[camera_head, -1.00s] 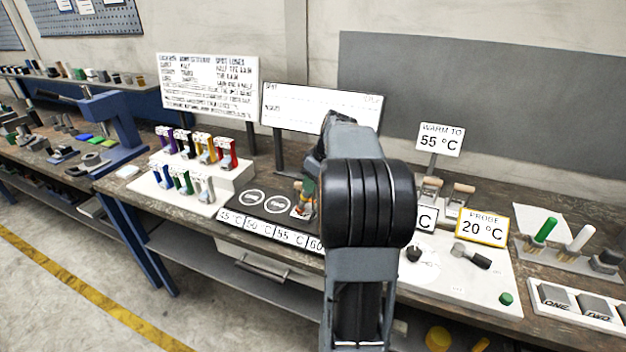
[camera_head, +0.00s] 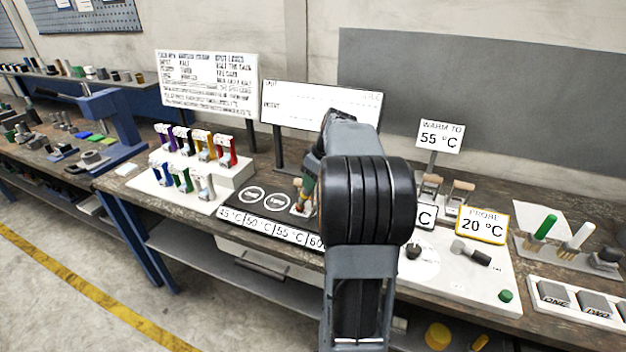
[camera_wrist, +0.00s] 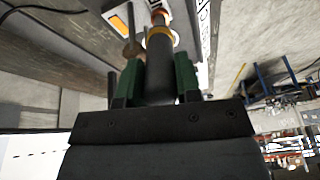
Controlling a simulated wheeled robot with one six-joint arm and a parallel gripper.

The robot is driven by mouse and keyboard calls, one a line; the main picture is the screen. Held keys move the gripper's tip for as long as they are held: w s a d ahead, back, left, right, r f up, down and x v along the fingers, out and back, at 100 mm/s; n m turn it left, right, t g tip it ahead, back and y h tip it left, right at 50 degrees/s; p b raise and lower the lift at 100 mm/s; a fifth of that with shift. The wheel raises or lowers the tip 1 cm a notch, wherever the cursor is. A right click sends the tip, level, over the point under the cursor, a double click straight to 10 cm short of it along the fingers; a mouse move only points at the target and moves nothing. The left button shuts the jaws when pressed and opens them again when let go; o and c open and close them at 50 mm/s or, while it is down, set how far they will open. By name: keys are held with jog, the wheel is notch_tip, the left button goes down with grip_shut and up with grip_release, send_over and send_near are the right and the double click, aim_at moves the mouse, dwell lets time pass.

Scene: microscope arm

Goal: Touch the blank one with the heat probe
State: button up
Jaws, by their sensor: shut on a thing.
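My gripper (camera_wrist: 158,82) has green fingers shut on a dark cylindrical heat probe (camera_wrist: 160,60) with a copper-coloured collar and narrower end in the wrist view. In the head view my arm hides most of the gripper, and a little green and orange shows at its left side, over the dark strip (camera_head: 232,207) labelled 45, 50, 55 and 60 °C. Two white-ringed round spots (camera_head: 251,195) show on the strip; its right part is hidden. Which thing is the blank one, and whether the probe touches anything, I cannot tell.
Several coloured clamp-like pieces (camera_head: 203,146) stand on white stepped stands at left. A yellow-edged sign (camera_head: 482,225) reads PROBE 20 °C. Another sign (camera_head: 440,137) reads WARM TO 55 °C. A white board (camera_head: 322,103) stands behind the strip. Green and white handles (camera_head: 546,227) stand at right.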

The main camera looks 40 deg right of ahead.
jog(key=shift+f+b, duration=0.35)
jog(key=shift+f, duration=0.15)
dwell(1.2)
jog(key=shift+r, duration=0.1)
